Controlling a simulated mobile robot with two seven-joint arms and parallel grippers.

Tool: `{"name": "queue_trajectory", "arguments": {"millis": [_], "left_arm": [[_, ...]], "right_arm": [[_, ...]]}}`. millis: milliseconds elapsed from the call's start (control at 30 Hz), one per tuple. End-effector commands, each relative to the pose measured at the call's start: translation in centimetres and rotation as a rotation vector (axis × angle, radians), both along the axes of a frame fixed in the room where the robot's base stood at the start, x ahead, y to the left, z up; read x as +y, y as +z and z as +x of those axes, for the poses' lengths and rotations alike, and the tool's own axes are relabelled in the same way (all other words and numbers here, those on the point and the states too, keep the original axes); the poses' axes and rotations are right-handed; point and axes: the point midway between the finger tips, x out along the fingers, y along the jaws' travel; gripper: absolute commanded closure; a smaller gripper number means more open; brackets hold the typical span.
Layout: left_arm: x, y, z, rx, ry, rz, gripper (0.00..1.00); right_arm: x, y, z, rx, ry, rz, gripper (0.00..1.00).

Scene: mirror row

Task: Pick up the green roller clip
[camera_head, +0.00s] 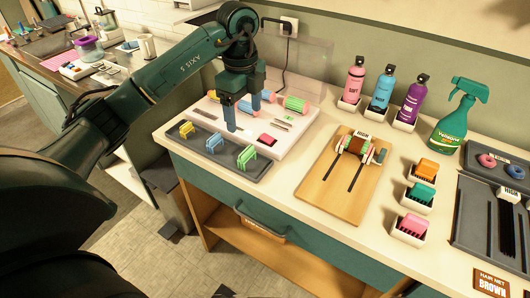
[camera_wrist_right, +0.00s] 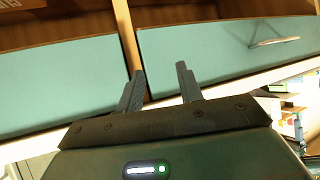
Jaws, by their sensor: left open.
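The green roller clip (camera_head: 246,156) stands at the right end of a dark grey tray (camera_head: 203,153) at the counter's front left. A blue clip (camera_head: 215,143) and a yellow clip (camera_head: 187,129) stand left of it in the same tray. My left gripper (camera_head: 243,118) points down with its fingers apart, over the white tray behind the clips. It looks behind and above the green clip, apart from it, and holds nothing visible. My right gripper (camera_wrist_right: 160,70) shows in the right wrist view, fingers apart and empty, facing teal drawer fronts (camera_wrist_right: 205,55).
The white tray (camera_head: 291,137) behind the clips holds several coloured rollers (camera_head: 295,104). A wooden board (camera_head: 318,190) with a roller-like piece stands to the right. Bottles (camera_head: 383,90), small white holders (camera_head: 409,233) and a green spray bottle (camera_head: 455,125) stand further right.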

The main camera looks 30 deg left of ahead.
Motion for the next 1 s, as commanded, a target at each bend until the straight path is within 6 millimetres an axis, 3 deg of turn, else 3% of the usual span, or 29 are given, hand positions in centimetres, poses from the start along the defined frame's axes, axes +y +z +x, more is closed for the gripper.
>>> {"name": "queue_trajectory", "arguments": {"millis": [400, 633, 900, 1000], "left_arm": [[0.2, -6.6, -0.1, 0.006, 0.011, 0.011, 0.25], [0.1, -8.3, -0.1, 0.004, 0.008, 0.009, 0.25], [0.0, -12.2, -0.1, 0.006, 0.009, 0.01, 0.25], [0.0, -12.8, 0.0, 0.003, 0.007, 0.009, 0.25]], "right_arm": [[0.0, 0.6, 0.3, -0.002, -0.001, -0.001, 0.64], [-0.2, 0.7, 0.3, 0.001, -0.004, -0.005, 0.64], [-0.7, 0.5, 0.1, 0.023, -0.018, -0.014, 0.64], [-0.9, 0.5, 0.1, 0.023, -0.022, -0.016, 0.64]]}}
